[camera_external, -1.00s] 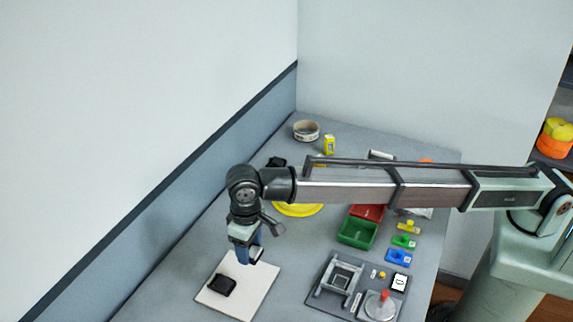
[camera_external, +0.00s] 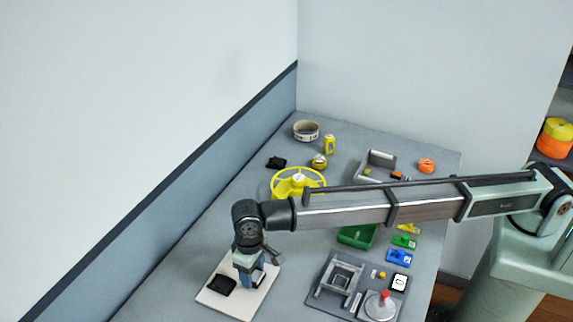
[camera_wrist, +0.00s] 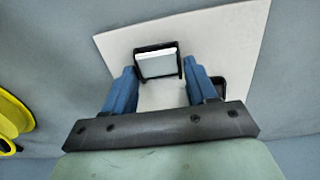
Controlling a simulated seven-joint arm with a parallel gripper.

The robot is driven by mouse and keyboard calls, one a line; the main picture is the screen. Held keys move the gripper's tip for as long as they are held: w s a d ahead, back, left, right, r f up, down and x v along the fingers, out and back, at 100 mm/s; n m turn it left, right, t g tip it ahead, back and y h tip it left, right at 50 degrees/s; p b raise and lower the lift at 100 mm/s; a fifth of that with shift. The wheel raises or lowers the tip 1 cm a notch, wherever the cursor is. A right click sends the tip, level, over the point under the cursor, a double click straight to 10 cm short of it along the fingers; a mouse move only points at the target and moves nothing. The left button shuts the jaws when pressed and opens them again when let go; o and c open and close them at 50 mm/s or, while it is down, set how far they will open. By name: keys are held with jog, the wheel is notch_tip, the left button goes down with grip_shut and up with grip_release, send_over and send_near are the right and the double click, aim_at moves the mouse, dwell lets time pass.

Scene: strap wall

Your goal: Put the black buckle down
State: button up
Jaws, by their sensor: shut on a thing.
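The black buckle (camera_wrist: 157,48), a black frame around a pale face, is between the two blue fingers of my gripper (camera_wrist: 159,68) in the wrist view. My gripper is shut on it. In the external view my gripper (camera_external: 253,280) is low over the right part of the white board (camera_external: 240,308). The buckle is small and partly hidden by the fingers there. I cannot tell whether it touches the board. A second black piece (camera_external: 222,285) lies on the left part of the board; in the wrist view it shows partly behind the right finger (camera_wrist: 219,83).
A grey tray (camera_external: 325,290) with a frame and a red-knobbed disc is to the right. A yellow wheel (camera_external: 283,196) stands farther back. A green bin (camera_external: 357,237) and several coloured pieces, including a blue one (camera_external: 398,257), lie at right. The wall borders the table's left side.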

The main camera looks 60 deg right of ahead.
aim_at(253, 275)
jog(key=shift+f, duration=0.1)
jog(key=o, duration=1.1)
jog(key=shift+c, duration=0.2)
notch_tip(253, 275, up, 12)
dwell(0.3)
